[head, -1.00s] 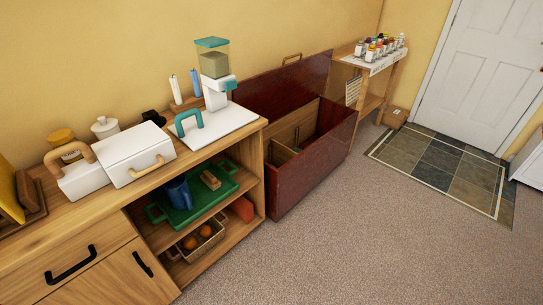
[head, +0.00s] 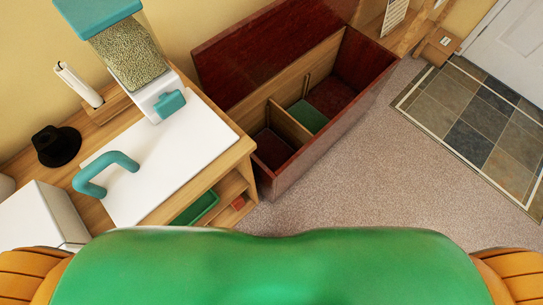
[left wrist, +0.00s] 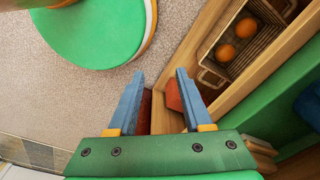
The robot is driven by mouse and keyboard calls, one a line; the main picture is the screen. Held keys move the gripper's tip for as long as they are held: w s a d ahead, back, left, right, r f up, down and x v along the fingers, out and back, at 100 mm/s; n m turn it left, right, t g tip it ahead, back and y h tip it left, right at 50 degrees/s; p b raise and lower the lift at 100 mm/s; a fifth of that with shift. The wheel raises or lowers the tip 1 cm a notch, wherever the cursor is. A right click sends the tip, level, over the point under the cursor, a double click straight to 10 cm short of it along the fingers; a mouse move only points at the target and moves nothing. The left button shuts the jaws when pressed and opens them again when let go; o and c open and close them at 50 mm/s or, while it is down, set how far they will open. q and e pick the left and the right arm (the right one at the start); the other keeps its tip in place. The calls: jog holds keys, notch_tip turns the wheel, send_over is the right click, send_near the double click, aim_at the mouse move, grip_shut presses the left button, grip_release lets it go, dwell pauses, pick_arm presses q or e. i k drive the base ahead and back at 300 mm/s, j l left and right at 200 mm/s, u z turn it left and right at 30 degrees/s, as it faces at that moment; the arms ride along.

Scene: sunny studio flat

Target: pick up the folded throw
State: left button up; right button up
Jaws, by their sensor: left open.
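In the head view the dark red chest (head: 320,150) stands open, its lid leaning back against the wall. A flat green patch (head: 309,117) lies in one of its inner compartments; it may be the folded throw, but I cannot tell it from a lining. In the left wrist view my left gripper (left wrist: 159,78) is open, with blue fingers apart and nothing held. It is beside the wooden shelf unit's end, with a red item (left wrist: 174,96) on the shelf beyond its fingers. My right gripper is in neither view.
The sideboard (head: 243,150) stands left of the chest, bearing a white board with a teal handle (head: 180,165) and a grain dispenser (head: 130,58). A basket (left wrist: 232,60) with orange fruit is on its shelf. Carpet (head: 345,190) is clear right of the chest, towards the slate mat (head: 480,135).

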aim_at(274, 152)
jog(key=k+l+u, duration=0.25)
jog(key=l, duration=0.15)
jog(key=k+l+u, duration=0.2)
jog(key=i+l+u, duration=0.2)
jog(key=l+u, duration=0.25)
jog(key=i+l+u, duration=0.15)
jog(key=l+u, duration=1.2)
jog(key=k+l+u, duration=0.1)
jog(key=l+u, duration=0.35)
jog(key=k+l+u, duration=0.2)
jog(key=l+u, duration=0.2)
jog(key=l, duration=0.1)
